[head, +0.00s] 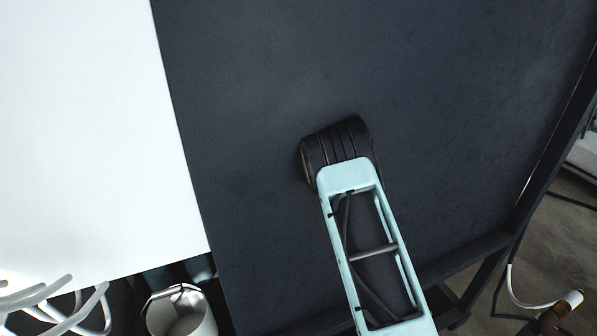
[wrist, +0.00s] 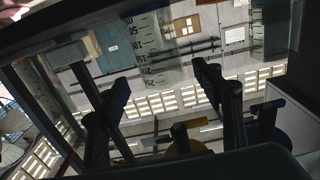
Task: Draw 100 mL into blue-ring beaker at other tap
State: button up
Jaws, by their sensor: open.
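In the wrist view, a clear vessel with dark graduation marks and numbers (wrist: 155,48) shows at the top, beyond the fingertips and roughly between them. A yellow round part (wrist: 186,150) and a blue round part (wrist: 268,138) show low in the wrist view, partly hidden by my gripper. I cannot tell what they belong to. My gripper does not show in the head view.
In the head view, a broad dark surface (head: 270,70) fills the middle and a white panel (head: 80,130) the left. A shiny metal cup-like part (head: 180,312) and pale tubes (head: 45,300) are at lower left. A cable with a pale end (head: 572,299) hangs at lower right.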

jog(key=shift+p+v, duration=0.3)
jog(key=shift+v, duration=2.45)
jog(key=shift+c, duration=0.4)
